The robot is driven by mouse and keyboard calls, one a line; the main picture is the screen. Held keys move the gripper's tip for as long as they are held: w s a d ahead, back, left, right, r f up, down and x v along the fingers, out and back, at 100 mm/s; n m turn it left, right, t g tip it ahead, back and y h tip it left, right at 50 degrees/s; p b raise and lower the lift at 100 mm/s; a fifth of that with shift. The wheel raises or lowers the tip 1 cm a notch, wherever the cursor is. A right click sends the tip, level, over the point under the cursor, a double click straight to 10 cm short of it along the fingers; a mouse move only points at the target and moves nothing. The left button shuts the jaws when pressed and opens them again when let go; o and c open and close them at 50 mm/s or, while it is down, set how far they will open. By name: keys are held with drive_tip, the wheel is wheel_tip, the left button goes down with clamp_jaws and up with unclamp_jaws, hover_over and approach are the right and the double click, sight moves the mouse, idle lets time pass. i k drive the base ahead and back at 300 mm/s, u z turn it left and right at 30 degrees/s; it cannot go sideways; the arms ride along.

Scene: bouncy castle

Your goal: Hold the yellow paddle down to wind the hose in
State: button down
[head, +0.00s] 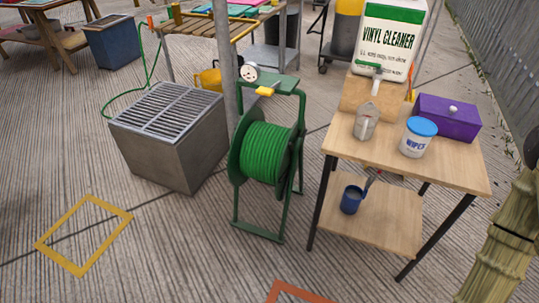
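The yellow paddle (265,91) is a small yellow tab on the top plate (280,84) of a green hose reel stand (237,208). A round white gauge (249,72) sits just left of the paddle. The drum below carries many turns of green hose (266,152). A loose length of green hose (124,98) runs behind the grey grated box at left and up toward the slatted table. My gripper is not in the head view, so nothing is seen touching the paddle.
A wooden side table (440,168) stands right of the reel with a metal bottle (366,121), wipes tub (418,138), purple box (447,117) and vinyl cleaner container (390,40). The grey grated box (165,130) stands left.

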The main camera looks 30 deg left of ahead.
sight(262, 91)
drive_tip(key=z, duration=1.8)
drive_tip(key=i, duration=0.8)
drive_tip(key=u, duration=3.7)
drive_tip(key=i, duration=0.4)
drive_tip(key=u, duration=0.05)
